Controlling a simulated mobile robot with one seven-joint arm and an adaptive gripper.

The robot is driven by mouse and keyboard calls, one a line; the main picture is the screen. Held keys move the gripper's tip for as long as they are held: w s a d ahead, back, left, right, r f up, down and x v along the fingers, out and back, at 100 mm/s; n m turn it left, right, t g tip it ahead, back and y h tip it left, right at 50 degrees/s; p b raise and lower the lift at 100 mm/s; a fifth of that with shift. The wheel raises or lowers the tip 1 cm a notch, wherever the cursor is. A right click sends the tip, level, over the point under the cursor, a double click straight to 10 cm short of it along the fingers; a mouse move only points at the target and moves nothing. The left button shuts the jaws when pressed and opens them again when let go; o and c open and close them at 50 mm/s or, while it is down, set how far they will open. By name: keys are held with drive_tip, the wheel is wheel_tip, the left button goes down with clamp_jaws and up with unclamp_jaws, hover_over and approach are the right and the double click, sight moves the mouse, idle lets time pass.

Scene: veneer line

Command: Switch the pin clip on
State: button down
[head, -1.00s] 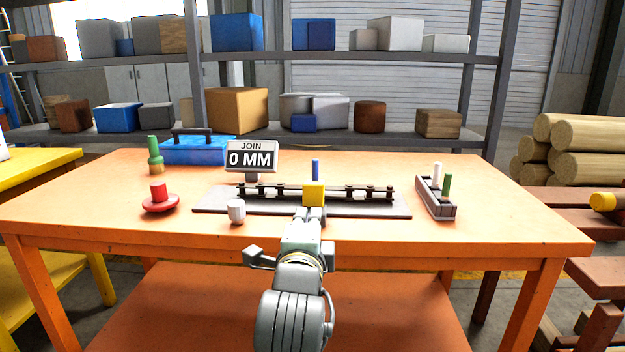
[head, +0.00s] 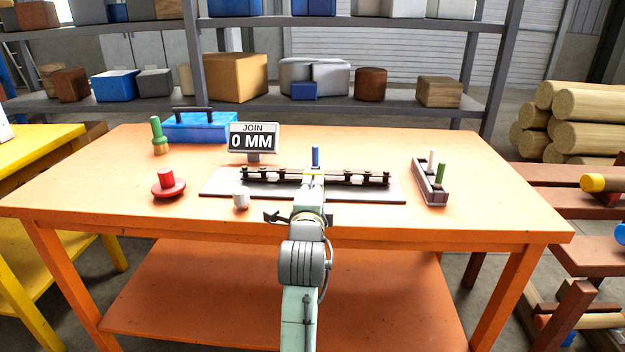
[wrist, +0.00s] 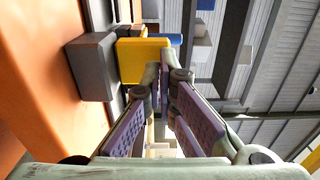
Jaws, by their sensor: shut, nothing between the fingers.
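A dark rail assembly (head: 270,177) lies on a grey base plate (head: 225,187) in the middle of the orange table. A yellow block (head: 315,172) sits at its middle, with an upright blue pin (head: 316,156) just behind. Which part is the pin clip I cannot tell for sure. My gripper (head: 311,188) is shut and empty, in front of the yellow block and hiding part of it. In the wrist view the yellow block (wrist: 143,60) is just beyond the fingertips (wrist: 160,75); contact is unclear. A dark grey block (wrist: 92,66) is beside it.
A sign (head: 252,138) reads JOIN 0 MM behind the rail. A red knob (head: 168,183) and a small pale cup (head: 241,201) stand left. A dark holder (head: 432,187) with white and green pegs stands right. A blue toolbox (head: 200,126) and green-handled tool (head: 158,136) are back left.

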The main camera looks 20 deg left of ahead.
sight(314, 172)
drive_tip(key=shift+w+a, duration=0.1)
drive_tip(key=shift+w, duration=0.2)
drive_tip(key=x, duration=0.4)
drive_tip(key=shift+s, duration=0.1)
drive_tip(key=v, duration=1.2)
idle(0.3)
